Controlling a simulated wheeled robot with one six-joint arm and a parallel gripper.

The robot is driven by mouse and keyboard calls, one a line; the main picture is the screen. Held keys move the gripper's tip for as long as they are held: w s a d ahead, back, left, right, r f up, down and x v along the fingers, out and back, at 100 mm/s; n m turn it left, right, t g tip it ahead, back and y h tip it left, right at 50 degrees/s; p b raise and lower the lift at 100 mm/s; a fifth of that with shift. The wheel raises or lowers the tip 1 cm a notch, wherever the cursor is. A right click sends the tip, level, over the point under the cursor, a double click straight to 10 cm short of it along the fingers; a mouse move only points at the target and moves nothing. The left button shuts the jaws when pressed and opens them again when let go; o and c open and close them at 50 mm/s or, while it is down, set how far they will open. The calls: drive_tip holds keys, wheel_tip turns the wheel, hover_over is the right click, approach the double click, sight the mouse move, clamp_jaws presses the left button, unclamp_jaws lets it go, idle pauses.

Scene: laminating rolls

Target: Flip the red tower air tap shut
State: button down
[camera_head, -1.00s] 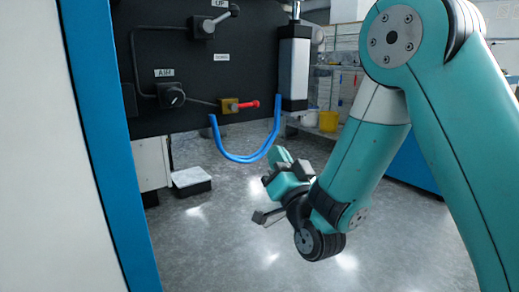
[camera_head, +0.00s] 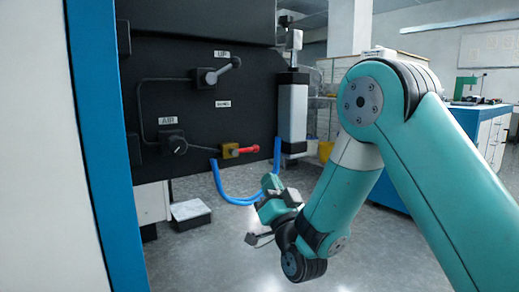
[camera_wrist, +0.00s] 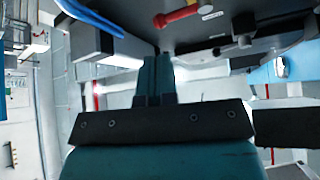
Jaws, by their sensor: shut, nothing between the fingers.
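The red air tap (camera_head: 249,149) has a brass body and a red lever that points level to the right, low on the black panel (camera_head: 205,110). It also shows in the wrist view (camera_wrist: 180,15), at the top edge. My gripper (camera_head: 270,182) is below and to the right of the tap, apart from it. In the wrist view my gripper's teal fingers (camera_wrist: 157,65) are together with nothing between them, pointing up the picture. The label near the tap is too small to read surely.
A blue hose (camera_head: 232,199) loops below the tap, close to my gripper. A grey cylinder (camera_head: 292,113) hangs right of it. A black knob (camera_head: 174,144) and a grey lever (camera_head: 229,66) are on the panel. A white-topped box (camera_head: 190,212) stands on the floor.

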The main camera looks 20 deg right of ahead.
sight(245, 150)
drive_tip(key=x, duration=0.7)
drive_tip(key=shift+w, duration=0.3)
drive_tip(key=shift+a+n+b, duration=0.1)
drive_tip(key=shift+n+b, duration=0.3)
drive_tip(key=shift+b, duration=0.1)
